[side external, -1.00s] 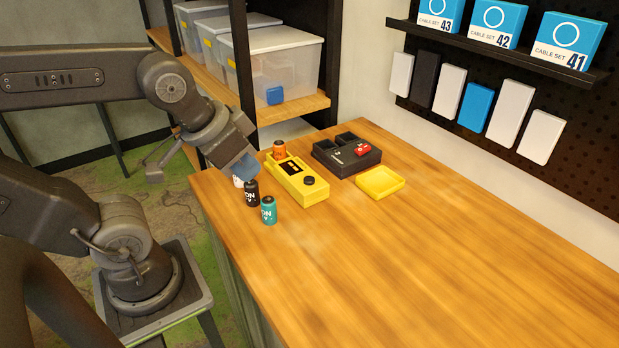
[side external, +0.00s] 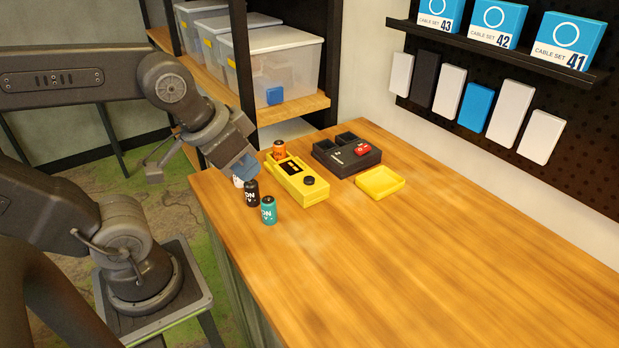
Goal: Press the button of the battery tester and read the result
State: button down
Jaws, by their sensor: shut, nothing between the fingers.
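The yellow battery tester (side external: 312,195) lies on the wooden table. A round black button (side external: 309,181) is at its near right end, and a dark display (side external: 290,168) is in its middle. The display reading is too small to make out. An orange battery (side external: 279,149) sits at the tester's far left end. My gripper (side external: 245,172) is shut and empty, with bluish fingers, to the left of the tester and apart from the button. It is above a white battery (side external: 238,181), which it partly hides.
A black battery (side external: 252,194) and a teal battery (side external: 268,211) stand left of the tester. A black holder (side external: 340,164) with a red part (side external: 362,150) and a yellow tray (side external: 380,184) are to its right. The wooden table (side external: 420,270) is clear in front.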

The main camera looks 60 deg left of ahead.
jog(key=w+a+r+m+t+y, duration=0.2)
jog(key=w+a+m+t+y, duration=0.25)
jog(key=w+a, duration=0.25)
jog(key=m+g+h, duration=0.2)
jog(key=m+h, duration=0.6)
jog(key=m, duration=1.8)
send_over(307, 177)
jog(key=shift+t+y, duration=0.25)
jog(key=shift+d+f, duration=0.1)
jog(key=shift+f, duration=1.95)
jog(key=shift+f, duration=4.4)
jog(key=shift+f, duration=0.1)
jog(key=shift+f, duration=0.35)
